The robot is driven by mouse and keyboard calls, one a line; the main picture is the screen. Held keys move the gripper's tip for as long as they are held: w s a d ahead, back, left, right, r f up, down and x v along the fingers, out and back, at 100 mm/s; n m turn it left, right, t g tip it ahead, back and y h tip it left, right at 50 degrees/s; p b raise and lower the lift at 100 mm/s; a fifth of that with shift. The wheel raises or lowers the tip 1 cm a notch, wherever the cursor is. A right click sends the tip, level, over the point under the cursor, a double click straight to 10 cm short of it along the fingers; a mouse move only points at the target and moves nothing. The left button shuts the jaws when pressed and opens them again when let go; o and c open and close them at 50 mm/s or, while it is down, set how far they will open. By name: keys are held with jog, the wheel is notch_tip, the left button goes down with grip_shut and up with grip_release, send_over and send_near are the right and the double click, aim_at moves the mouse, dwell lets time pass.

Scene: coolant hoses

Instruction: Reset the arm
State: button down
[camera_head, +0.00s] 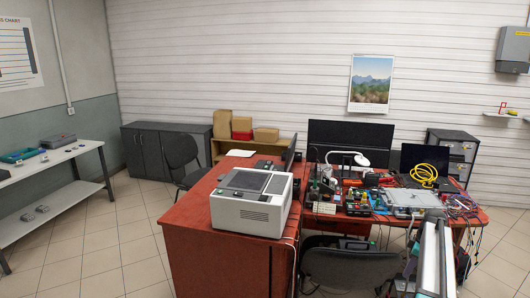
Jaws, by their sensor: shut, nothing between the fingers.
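Part of my arm shows at the bottom right, a pale grey and dark link in front of the right-hand desk. My gripper is not in view. I cannot make out any coolant hoses for certain. A coiled yellow cable or hose (424,175) lies at the back right of the cluttered desk.
The red desk (200,228) carries a white printer-like machine (246,213). Cables, tools and boxes crowd its right wing, with a dark monitor (348,136) behind. A dark chair (350,268) stands in front, near my arm. A white bench (50,178) stands left, with open tiled floor (110,250) between.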

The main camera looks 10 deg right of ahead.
jog(key=a+f+n+g+y, duration=0.1)
jog(key=a+f+n+g, duration=0.1)
jog(key=a+f, duration=1.4)
jog(key=s+a+f+n+g+b, duration=0.1)
jog(key=s+a+f, duration=0.35)
jog(key=a, duration=0.35)
jog(key=s+a+f+g+b, duration=0.1)
jog(key=s+a+f, duration=0.3)
jog(key=a, duration=0.5)
jog(key=s+a+f+m+g+h, duration=0.1)
jog(key=s+a+f, duration=0.35)
jog(key=s, duration=0.35)
jog(key=s+a+f+m+g, duration=0.1)
jog(key=s+a+f, duration=0.2)
jog(key=s+a, duration=0.4)
jog(key=s+a+f+m+g+h, duration=0.1)
jog(key=s+a+f, duration=0.3)
jog(key=s, duration=0.4)
jog(key=s+m, duration=0.8)
jog(key=shift+r+h+b, duration=0.15)
jog(key=shift+h+b, duration=0.15)
jog(key=shift+b, duration=0.1)
